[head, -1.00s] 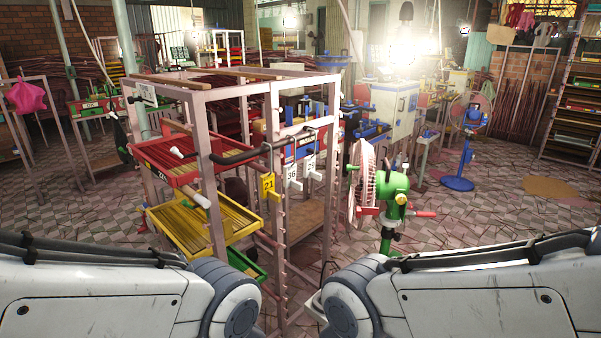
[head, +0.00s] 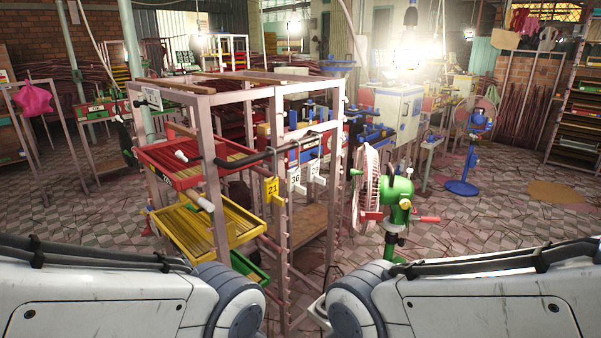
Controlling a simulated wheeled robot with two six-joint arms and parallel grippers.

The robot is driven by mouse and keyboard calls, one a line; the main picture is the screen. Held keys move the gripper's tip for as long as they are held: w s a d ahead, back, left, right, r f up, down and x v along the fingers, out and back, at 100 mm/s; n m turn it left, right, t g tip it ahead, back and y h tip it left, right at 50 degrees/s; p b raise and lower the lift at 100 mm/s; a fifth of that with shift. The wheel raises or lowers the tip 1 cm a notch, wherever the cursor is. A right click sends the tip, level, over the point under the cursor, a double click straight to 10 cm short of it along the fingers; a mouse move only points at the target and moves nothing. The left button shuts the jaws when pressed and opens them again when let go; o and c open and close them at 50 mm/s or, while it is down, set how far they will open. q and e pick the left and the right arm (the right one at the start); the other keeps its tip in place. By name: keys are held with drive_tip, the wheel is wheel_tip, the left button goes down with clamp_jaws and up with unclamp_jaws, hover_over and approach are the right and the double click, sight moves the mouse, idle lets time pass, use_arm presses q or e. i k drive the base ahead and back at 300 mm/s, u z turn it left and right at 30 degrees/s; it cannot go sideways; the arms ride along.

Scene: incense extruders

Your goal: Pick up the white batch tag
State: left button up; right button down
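A white tag marked 36 (head: 295,179) hangs from the dark bar (head: 292,139) on the front of the pale wooden rack (head: 278,180). A second white tag (head: 316,171) hangs close beside it on the right; its number is hard to read. A yellow tag marked 21 (head: 271,190) hangs just to their left. Another white tag (head: 152,98) is at the rack's upper left corner. My two arms come in at the lower left and lower right, below the tags. Neither gripper is in view.
The rack holds a red tray (head: 178,178) and a yellow tray (head: 185,226), with a green tray (head: 250,268) lower down. A blue fan (head: 462,187) stands farther back.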

sight(294, 175)
drive_tip(key=u, duration=0.7)
drive_tip(key=i, duration=0.85)
drive_tip(key=z, duration=2.05)
